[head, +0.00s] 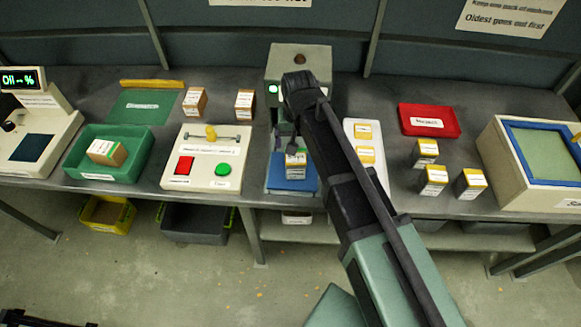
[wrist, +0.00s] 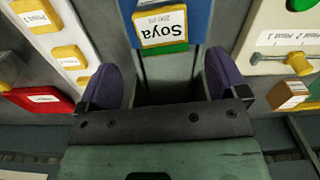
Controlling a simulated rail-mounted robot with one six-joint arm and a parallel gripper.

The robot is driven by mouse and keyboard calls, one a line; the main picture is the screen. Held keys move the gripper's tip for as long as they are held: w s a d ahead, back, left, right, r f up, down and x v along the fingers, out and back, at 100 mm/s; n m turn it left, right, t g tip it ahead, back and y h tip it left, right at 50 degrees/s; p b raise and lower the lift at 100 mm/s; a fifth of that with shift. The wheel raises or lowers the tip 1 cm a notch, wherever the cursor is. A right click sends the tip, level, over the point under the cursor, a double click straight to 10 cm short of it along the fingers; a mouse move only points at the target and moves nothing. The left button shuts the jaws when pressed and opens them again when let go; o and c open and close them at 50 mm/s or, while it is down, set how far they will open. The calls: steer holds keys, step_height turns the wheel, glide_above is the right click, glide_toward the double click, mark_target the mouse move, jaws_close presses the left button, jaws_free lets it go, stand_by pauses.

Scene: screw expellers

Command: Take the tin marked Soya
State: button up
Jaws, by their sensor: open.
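The Soya tin (wrist: 165,27) has a white label with a yellow border, and its lettering is upside down in the wrist view. In the head view the tin (head: 296,160) stands on a blue pad (head: 290,186) in front of a grey-beige machine, partly hidden by my arm. My gripper (wrist: 158,78) is open, with two purple-padded fingers apart and nothing between them. The tin lies beyond the fingertips, roughly in line with the gap. In the head view my gripper (head: 286,140) is mostly hidden behind my own arm, close to the tin.
The machine (head: 299,62) stands behind the tin. A white panel with a red and a green button (head: 205,170) is left, a white tray with yellow-topped packs (head: 365,185) right. Other tins (head: 433,180), a red tray (head: 429,121) and a green tray (head: 135,168) share the bench.

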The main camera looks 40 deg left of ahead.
mark_target(296, 160)
step_height(296, 160, down, 4)
steer(key=b, duration=0.2)
steer(key=shift+f+b, duration=0.1)
steer(key=shift+b, duration=0.2)
steer(key=f+b, duration=0.5)
steer(key=shift+s+f, duration=0.1)
steer(key=shift+s, duration=0.1)
steer(key=shift+r, duration=0.25)
steer(key=c, duration=1.2)
step_height(296, 160, up, 20)
steer(key=p, duration=2)
